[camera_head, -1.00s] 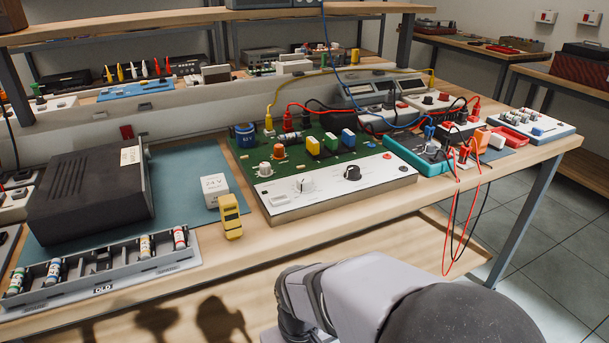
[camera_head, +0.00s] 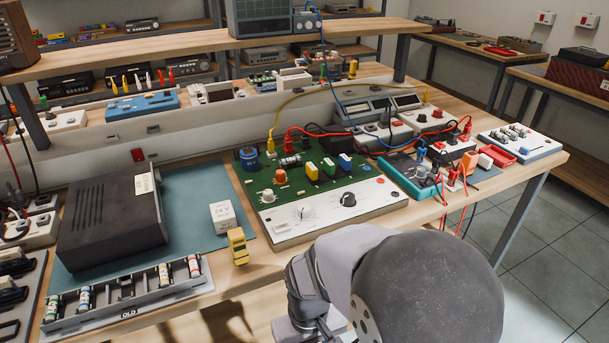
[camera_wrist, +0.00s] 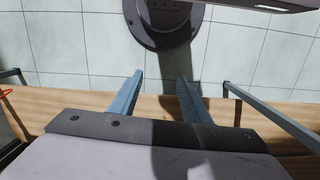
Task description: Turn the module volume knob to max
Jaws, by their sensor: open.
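The module is a green circuit board with a white front panel (camera_head: 332,219) on the workbench in the head view. The panel carries a white knob (camera_head: 304,211) on the left and a black knob (camera_head: 348,199) right of it. I cannot read which one is marked volume. My gripper is hidden behind my arm in the head view. In the wrist view my gripper (camera_wrist: 162,82) is open and empty, its two blue-grey fingers apart. It points over the bench edge toward the tiled floor, with no knob between the fingers.
A black box (camera_head: 112,215), a yellow block (camera_head: 238,246) and a grey battery tray (camera_head: 130,297) lie left of the module. A teal meter (camera_head: 404,175) with red and black leads stands right of it. Cables arch over the board's back. A shelf (camera_head: 190,50) spans behind.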

